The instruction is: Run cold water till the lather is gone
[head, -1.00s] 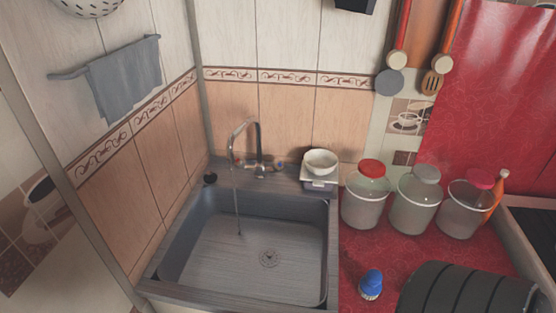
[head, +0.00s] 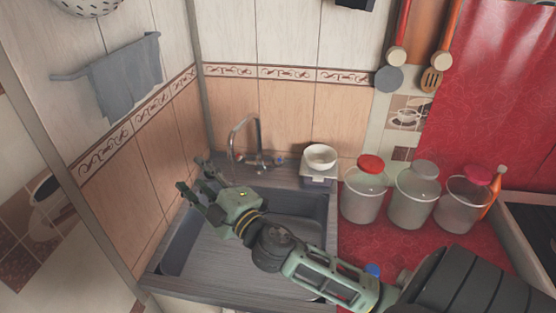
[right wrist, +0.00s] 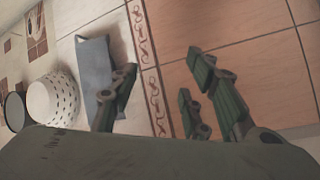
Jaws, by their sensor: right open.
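The grey sink (head: 305,207) sits in the corner counter, its middle covered by my right arm. The chrome tap (head: 257,135) arches over its back edge, with a blue-marked knob (head: 280,160) on its right side. My right gripper (head: 192,176) is open and empty over the sink's left back part, left of the tap spout and apart from it. Its spread fingers also show in the right wrist view (right wrist: 160,85), against wall tiles. Whether water runs now is unclear, since my gripper covers the area below the spout. The drain is hidden, and I see no lather on the visible basin.
Lidded jars (head: 363,200) line the red counter (head: 395,240). A grey towel (head: 125,80) hangs on the left wall.

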